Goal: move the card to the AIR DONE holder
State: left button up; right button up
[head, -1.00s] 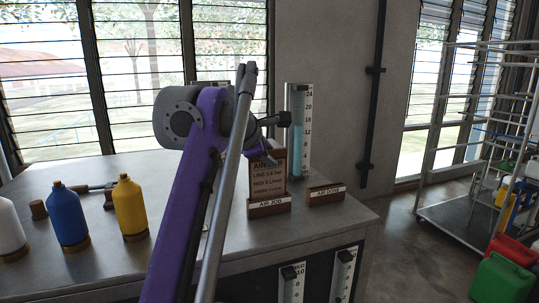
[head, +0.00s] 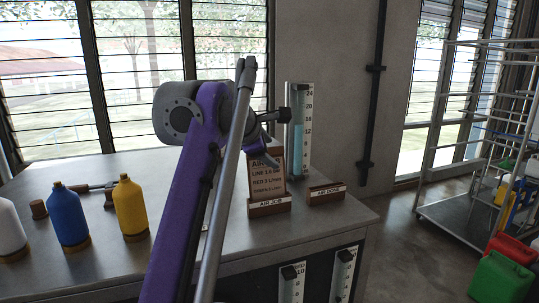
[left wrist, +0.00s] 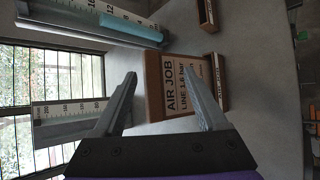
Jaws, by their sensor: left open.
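The card (head: 264,181), a brown-edged panel printed AIR JOB with line and flow figures, stands upright in the AIR JOB holder (head: 270,205) on the metal bench. The left gripper (head: 268,146) is at the card's top edge and hides part of its heading. In the left wrist view, the open left gripper (left wrist: 162,72) has its two fingers on either side of the card (left wrist: 178,88); contact cannot be told. The AIR DONE holder (head: 326,194), a low wooden block, stands empty to the right of the AIR JOB holder. The right gripper is not seen.
A tall gauge (head: 300,130) stands close behind the card and the holders. Yellow (head: 130,205), blue (head: 69,215) and white (head: 8,228) bottles stand at the left of the bench (head: 195,262). A wire trolley (head: 455,215) stands on the floor at right.

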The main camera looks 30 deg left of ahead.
pick_arm(q)
jog(key=v, duration=1.1)
jog(key=shift+a+f, duration=0.1)
